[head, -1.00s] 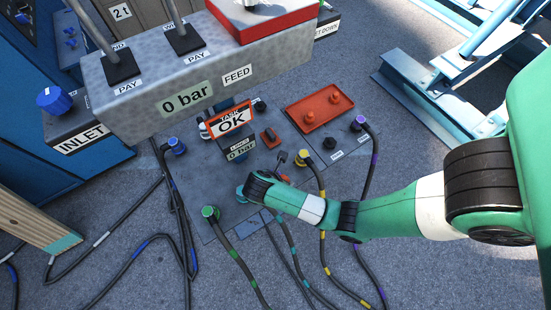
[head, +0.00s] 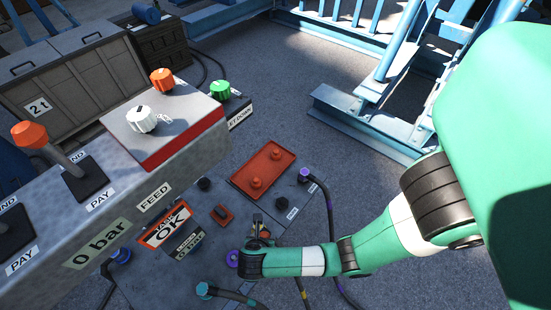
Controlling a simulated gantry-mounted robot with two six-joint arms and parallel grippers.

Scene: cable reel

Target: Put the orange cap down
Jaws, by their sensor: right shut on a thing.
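My right gripper (head: 257,224) comes in from the right and points down above the grey panel, just in front of the orange tray. It is shut on a small orange cap (head: 265,234), mostly hidden by the fingers and wrist. I cannot tell whether the cap touches the panel. The tray (head: 241,182) lies on the panel with two other orange caps standing in it, one nearer (head: 257,183) and one farther (head: 277,154). My left gripper is out of view.
A purple-banded plug (head: 304,175) with its cable stands right of the tray. A purple ring (head: 233,258) and a teal plug (head: 204,290) are near my wrist. The grey control box (head: 140,187) rises at left. Blue steel framework (head: 357,120) stands at upper right.

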